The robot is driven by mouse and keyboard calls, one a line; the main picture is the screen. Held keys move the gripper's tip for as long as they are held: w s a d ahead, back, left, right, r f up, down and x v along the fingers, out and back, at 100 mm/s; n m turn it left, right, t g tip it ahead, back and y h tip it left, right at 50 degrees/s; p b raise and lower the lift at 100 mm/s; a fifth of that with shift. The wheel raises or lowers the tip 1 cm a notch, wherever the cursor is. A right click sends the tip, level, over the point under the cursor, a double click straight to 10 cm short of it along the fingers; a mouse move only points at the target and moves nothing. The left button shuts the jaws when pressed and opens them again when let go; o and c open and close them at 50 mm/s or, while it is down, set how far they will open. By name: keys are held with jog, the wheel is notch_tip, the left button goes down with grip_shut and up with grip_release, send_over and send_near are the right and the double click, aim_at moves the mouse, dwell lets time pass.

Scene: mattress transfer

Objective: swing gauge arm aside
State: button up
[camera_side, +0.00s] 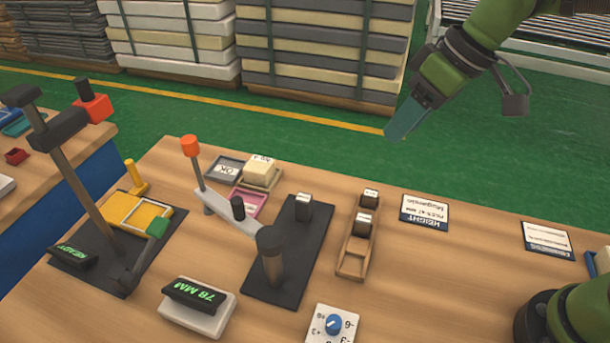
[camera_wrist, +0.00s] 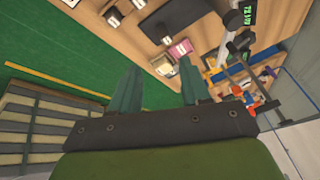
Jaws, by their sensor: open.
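The gauge arm (camera_side: 228,212) is a light grey bar in the side view. It runs from a dark round post (camera_side: 270,262) on a black base plate (camera_side: 302,240) toward the back left. A rod with an orange knob (camera_side: 190,147) rises at its far end, and a dark knob stands on its middle. The bar's far end is near a pink tray (camera_side: 248,203). My gripper (camera_side: 394,134) hangs at the upper right, beyond the table's back edge, well apart from the gauge arm. In the wrist view its two teal fingers (camera_wrist: 158,64) are spread and empty.
A cream block (camera_side: 261,172) and an OK tray (camera_side: 224,167) lie behind the gauge arm. A 78 MM display (camera_side: 197,307) stands in front.

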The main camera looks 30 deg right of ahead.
jog(key=d, duration=0.1)
jog(key=s+m, duration=0.1)
jog(key=d+m, duration=0.1)
jog(key=shift+s+d+f+t, duration=0.3)
jog(key=shift+d, duration=0.05)
jog(key=s+d+f+m+t+h, duration=0.1)
jog(key=s+d+f+m+t, duration=0.1)
jog(key=s+d+m, duration=0.4)
jog(key=s+d+t, duration=0.1)
jog(key=s+d, duration=0.1)
jog(key=d, duration=0.2)
